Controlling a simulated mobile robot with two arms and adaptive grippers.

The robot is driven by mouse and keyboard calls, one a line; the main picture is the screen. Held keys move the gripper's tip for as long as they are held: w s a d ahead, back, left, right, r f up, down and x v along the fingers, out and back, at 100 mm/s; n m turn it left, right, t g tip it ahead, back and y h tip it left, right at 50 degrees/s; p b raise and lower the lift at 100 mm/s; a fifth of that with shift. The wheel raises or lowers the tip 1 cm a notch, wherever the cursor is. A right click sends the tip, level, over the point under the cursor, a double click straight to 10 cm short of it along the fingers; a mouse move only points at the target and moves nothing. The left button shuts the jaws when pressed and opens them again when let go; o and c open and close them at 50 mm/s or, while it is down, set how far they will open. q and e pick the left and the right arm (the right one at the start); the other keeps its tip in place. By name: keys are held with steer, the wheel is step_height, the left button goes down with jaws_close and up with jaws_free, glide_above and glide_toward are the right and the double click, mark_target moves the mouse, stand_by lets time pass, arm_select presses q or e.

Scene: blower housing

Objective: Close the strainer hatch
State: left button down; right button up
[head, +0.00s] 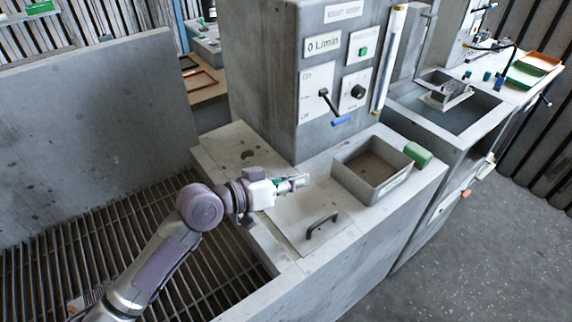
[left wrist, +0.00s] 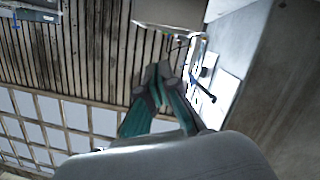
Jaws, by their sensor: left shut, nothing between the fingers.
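The hatch appears to be the flat grey plate (head: 295,222) with a black bar handle (head: 321,225), lying level on the concrete counter below the control housing. No raised edge or opening shows around it, though my gripper and arm cover part of its far left side. My left gripper (head: 304,181) is shut and empty, above the plate's far edge and apart from the handle. In the left wrist view its teal-sided fingers (left wrist: 158,72) meet at the tips, with nothing between them. My right gripper is in neither view.
The housing (head: 270,70) stands behind the plate, with a blue-tipped lever (head: 330,106) and a black knob (head: 358,91). A grey open bin (head: 345,183) and a green block (head: 418,154) are at right. A slatted grate (head: 60,255) lies at left.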

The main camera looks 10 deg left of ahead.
mark_target(313, 226)
arm_select(q)
steer(key=s+d+f+m, duration=0.2)
steer(key=s+d+f+m+t+y, duration=0.1)
steer(key=s+f+m, duration=0.1)
steer(key=shift+d+f+p, duration=0.35)
steer(key=shift+d+p, duration=0.05)
steer(key=shift+s+d+f+m+y, duration=0.2)
steer(key=shift+d+f+m+y, duration=0.15)
steer(key=shift+f+m, duration=0.3)
steer(key=shift+s+d+f, duration=0.1)
steer(key=shift+s+f, duration=0.05)
steer(key=shift+f, duration=0.25)
steer(key=shift+s+d+f, duration=0.1)
steer(key=shift+f, duration=0.3)
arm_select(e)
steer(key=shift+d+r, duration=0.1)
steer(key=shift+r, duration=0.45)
arm_select(q)
steer(key=shift+f, duration=0.1)
steer(key=r+p, duration=0.4)
steer(key=shift+s+d+r, duration=0.1)
steer(key=shift+d, duration=0.1)
steer(key=b+v, duration=0.1)
steer(key=v, duration=0.9)
steer(key=shift+s+d+b, duration=0.15)
steer(key=shift+s+b, duration=0.2)
steer(key=shift+b, duration=0.05)
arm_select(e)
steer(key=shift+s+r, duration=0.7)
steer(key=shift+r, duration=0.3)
